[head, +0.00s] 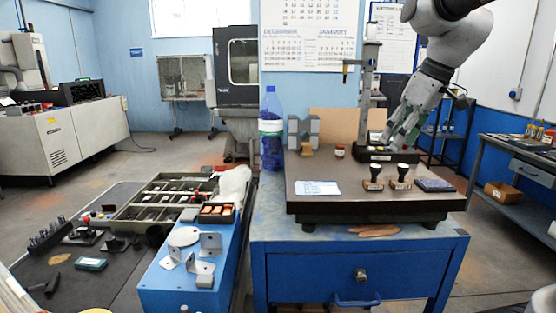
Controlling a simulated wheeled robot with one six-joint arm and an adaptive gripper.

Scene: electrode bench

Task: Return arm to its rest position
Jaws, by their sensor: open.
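My arm comes in from the top right in the head view and reaches down over the back right of the dark surface plate (330,205). My gripper (396,135) points down and to the left, just above or at a small black holder (378,156) at the foot of an upright stand (370,85). The jaws are open. They are small and partly blend with the holder and stand, so I cannot tell whether they touch anything. Green shows near the fingers. Two stamp-like pieces with black knobs, the left one (373,178) and the right one (400,178), stand in front.
A blue-capped bottle (271,135) and a grey V-shaped block (303,132) stand at the plate's left. A white card (317,188) and a dark pad (434,185) lie on the plate. The blue drawer bench (330,272) carries the plate. A side bench (515,155) stands right.

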